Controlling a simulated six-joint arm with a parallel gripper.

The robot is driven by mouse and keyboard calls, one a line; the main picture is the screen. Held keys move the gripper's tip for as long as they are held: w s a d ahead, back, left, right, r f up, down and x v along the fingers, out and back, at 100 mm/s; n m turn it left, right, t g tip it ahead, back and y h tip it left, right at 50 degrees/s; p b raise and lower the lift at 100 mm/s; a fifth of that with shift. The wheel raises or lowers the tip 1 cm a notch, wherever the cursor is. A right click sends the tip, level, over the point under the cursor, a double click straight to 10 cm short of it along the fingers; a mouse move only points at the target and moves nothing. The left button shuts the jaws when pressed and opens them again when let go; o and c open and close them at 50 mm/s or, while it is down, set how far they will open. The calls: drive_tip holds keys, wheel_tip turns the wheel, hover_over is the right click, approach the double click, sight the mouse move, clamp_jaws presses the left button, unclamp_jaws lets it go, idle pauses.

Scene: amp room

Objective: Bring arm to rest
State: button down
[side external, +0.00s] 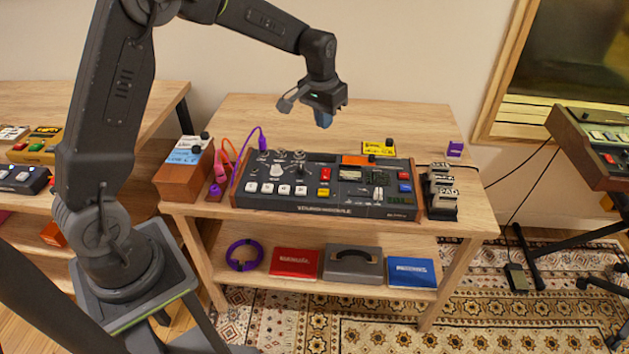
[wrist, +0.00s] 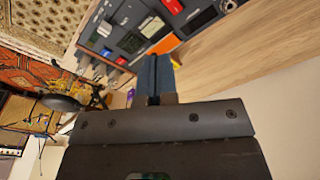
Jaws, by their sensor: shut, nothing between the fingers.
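My gripper (side external: 323,119) hangs above the back part of the wooden table (side external: 400,116), pointing down. Its blue fingers are shut with nothing between them, and it is apart from everything on the table. In the wrist view, the shut fingers (wrist: 155,76) show in the middle, over bare wood and the edge of the dark console. My arm reaches in from the left and bends down at the wrist. The dark console (side external: 306,207) with buttons and knobs sits on the table, in front of and below my gripper.
A yellow pedal (side external: 378,148) and a purple block (side external: 455,149) lie at the back right. A black switch unit (side external: 441,193) stands right of the console. Purple and orange cables rise at its left, beside a wooden box (side external: 177,178). Bare wood shows behind the console.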

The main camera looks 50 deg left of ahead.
drive_tip(key=s+d+r+m+t, duration=0.1)
drive_tip(key=s+d+r, duration=0.2)
drive_tip(key=s+r, duration=0.35)
drive_tip(key=s+d+r+t, duration=0.1)
drive_tip(key=s+d+r, duration=0.2)
drive_tip(key=s+r, duration=0.35)
drive_tip(key=s+d+f+m+t, duration=0.1)
drive_tip(key=s+d+t, duration=0.1)
drive_tip(key=s, duration=1.3)
drive_tip(key=shift+s+d+f, duration=0.2)
drive_tip(key=shift+d, duration=0.3)
drive_tip(key=w+a+f+n+g, duration=0.1)
drive_tip(key=w+a+n, duration=0.1)
drive_tip(key=w, duration=0.7)
drive_tip(key=w+a+n+g, duration=0.1)
drive_tip(key=w+a+n, duration=0.15)
drive_tip(key=w, duration=0.65)
drive_tip(key=w+a+f+n+g, duration=0.2)
drive_tip(key=w+a+f+n, duration=0.2)
drive_tip(key=w+f, duration=0.9)
drive_tip(key=a+f, duration=0.1)
drive_tip(key=a, duration=0.2)
drive_tip(key=shift+w+a+f+y, duration=0.15)
drive_tip(key=shift+w+f+y, duration=0.2)
drive_tip(key=shift+f+y, duration=0.05)
